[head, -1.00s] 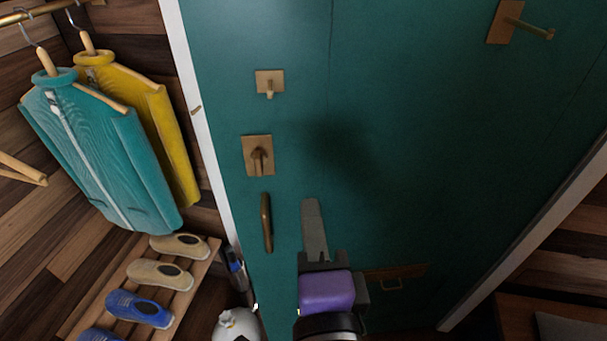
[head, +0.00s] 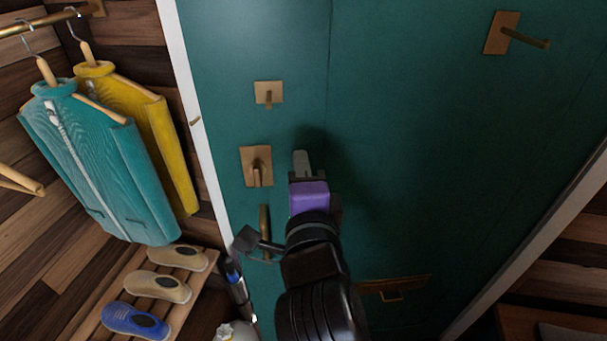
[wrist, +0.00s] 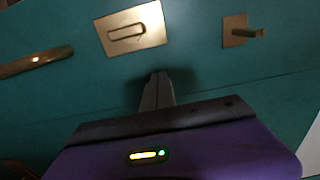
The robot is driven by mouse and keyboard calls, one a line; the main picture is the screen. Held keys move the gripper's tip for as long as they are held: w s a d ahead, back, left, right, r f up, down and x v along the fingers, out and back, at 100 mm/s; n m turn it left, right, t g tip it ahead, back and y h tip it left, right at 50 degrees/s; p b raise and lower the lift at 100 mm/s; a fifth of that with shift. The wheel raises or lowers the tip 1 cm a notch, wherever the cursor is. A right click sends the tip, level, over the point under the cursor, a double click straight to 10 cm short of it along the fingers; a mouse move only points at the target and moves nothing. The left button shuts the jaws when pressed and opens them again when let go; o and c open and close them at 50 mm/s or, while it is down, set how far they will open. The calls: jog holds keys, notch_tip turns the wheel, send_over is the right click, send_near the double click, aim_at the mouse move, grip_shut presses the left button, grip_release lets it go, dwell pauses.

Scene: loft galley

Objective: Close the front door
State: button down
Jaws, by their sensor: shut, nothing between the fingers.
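The teal front door (head: 400,150) fills the middle of the head view, and its face also fills the wrist view (wrist: 220,90). A brass lever plate (head: 257,166) and a smaller brass latch plate (head: 268,93) sit near its left edge; they show in the wrist view as the lever plate (wrist: 131,28) and latch plate (wrist: 238,30). A vertical brass pull handle (head: 264,222) is below, partly hidden by my arm. My gripper (head: 301,157) is shut and empty, close to the door face, right of the lever plate. I cannot tell whether it touches.
A white frame edge (head: 187,90) runs along the door's left side. Teal and yellow jackets (head: 100,165) hang at left above a slatted shoe rack (head: 180,310). A brass hook (head: 505,34) is at the upper right of the door, and a mail slot (head: 400,286) is lower down.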

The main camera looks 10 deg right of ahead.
jog(key=shift+w, duration=0.25)
